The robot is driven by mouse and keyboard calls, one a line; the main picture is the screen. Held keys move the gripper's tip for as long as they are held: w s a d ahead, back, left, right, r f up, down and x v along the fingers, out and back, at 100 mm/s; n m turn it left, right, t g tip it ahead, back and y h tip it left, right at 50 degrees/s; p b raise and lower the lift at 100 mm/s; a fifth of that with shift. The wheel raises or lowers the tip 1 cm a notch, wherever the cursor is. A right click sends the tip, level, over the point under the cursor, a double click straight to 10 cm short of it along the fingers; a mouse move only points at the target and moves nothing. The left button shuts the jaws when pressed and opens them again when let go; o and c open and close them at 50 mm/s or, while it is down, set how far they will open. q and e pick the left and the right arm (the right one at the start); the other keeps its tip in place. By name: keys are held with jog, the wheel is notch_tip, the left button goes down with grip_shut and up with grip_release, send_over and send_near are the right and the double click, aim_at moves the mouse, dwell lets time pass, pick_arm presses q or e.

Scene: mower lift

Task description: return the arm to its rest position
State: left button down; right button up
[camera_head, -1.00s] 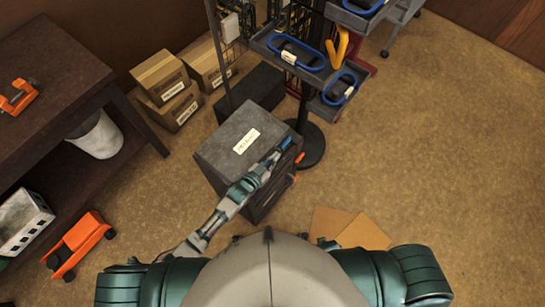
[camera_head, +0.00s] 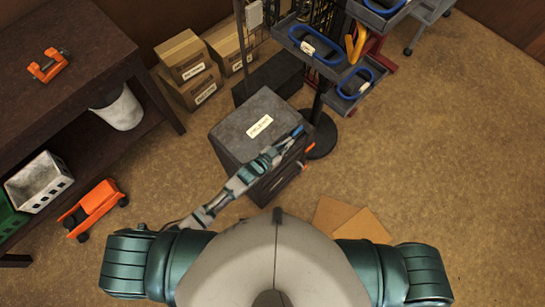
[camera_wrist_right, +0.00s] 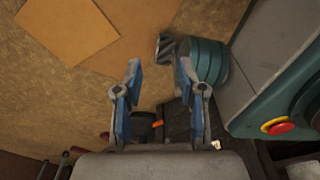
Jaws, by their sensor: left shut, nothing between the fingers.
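My left arm reaches up from the lower left in the head view, across the front of a dark grey cabinet (camera_head: 240,135) with a white label on top. My left gripper (camera_head: 298,131), with blue at its tip, is at the cabinet's right front edge; whether it touches is unclear. It is shut with nothing visible in it. My right gripper (camera_wrist_right: 160,72) shows in the right wrist view with its two blue-padded fingers apart and nothing held between them. The right arm's gripper is hidden in the head view.
A dark workbench (camera_head: 60,115) stands at the left, with an orange clamp (camera_head: 47,66) on top. An orange cart-like item (camera_head: 92,208) is on the floor beside it. Boxes (camera_head: 187,57) and a tool stand (camera_head: 318,140) are behind the cabinet. Floor at the right is clear.

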pick_arm(q)
jog(key=v, duration=0.9)
jog(key=shift+a, duration=0.2)
pick_arm(e)
jog(key=shift+s, duration=0.65)
pick_arm(q)
jog(key=shift+s+d+f, duration=0.1)
jog(key=shift+s, duration=0.05)
pick_arm(e)
jog(key=shift+d, duration=0.1)
